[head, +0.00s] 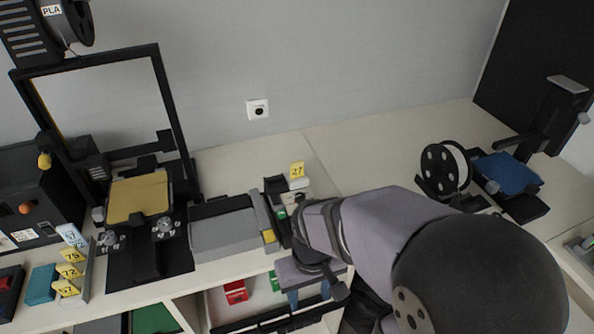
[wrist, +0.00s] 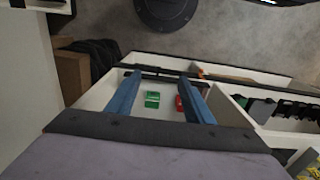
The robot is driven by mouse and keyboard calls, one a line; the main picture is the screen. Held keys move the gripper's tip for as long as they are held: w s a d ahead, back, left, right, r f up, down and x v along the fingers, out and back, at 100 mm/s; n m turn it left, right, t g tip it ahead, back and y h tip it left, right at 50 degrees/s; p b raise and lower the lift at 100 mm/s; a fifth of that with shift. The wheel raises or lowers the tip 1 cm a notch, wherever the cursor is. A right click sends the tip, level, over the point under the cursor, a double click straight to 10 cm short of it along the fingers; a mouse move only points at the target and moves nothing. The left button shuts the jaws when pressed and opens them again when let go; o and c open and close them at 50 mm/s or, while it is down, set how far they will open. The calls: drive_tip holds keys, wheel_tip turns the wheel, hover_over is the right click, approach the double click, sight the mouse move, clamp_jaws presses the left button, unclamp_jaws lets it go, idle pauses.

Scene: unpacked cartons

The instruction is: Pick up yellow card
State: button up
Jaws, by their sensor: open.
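A yellow card marked 27 (head: 297,169) stands upright in a dark holder (head: 272,186) near the middle of the table. More yellow cards, marked 75 (head: 71,255), 72 (head: 69,271) and 57 (head: 66,288), stand in a row at the left front. My gripper (head: 308,293) is below the table's front edge, in front of and lower than the card marked 27. Its two blue fingers are apart, with nothing held between them.
The open drawer (head: 215,308) holds red (head: 235,291) and green (head: 274,280) items. A printer with a yellow plate (head: 138,197) stands at left, with a grey box (head: 223,234) beside it. A spool (head: 445,168) and blue-plated printer (head: 508,173) stand at right. The table behind my arm is clear.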

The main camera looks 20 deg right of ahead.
drive_tip(key=shift+w+r, duration=0.1)
drive_tip(key=w+d+r+p, duration=0.1)
drive_tip(key=w+r, duration=0.2)
drive_tip(key=w, duration=0.3)
drive_tip(key=w+d+r+p, duration=0.1)
drive_tip(key=w+r+p, duration=0.1)
drive_tip(key=w, duration=0.4)
drive_tip(key=w+d+r+p, duration=0.1)
drive_tip(key=w+r+p, duration=0.1)
drive_tip(key=w+r, duration=0.2)
drive_tip(key=shift+w+r, duration=0.15)
drive_tip(key=shift+w, duration=1.05)
wheel_tip(320, 180, up, 4)
drive_tip(key=p, duration=0.5)
hover_over(297, 162)
drive_tip(key=s, duration=0.1)
drive_tip(key=shift+w+d+r, duration=0.15)
drive_tip(key=shift+w+r, duration=0.15)
drive_tip(key=shift+w, duration=0.3)
drive_tip(key=shift+f+p, duration=2.2)
drive_tip(key=shift+f, duration=1.45)
drive_tip(key=shift+c, duration=0.7)
drive_tip(key=c, duration=1.1)
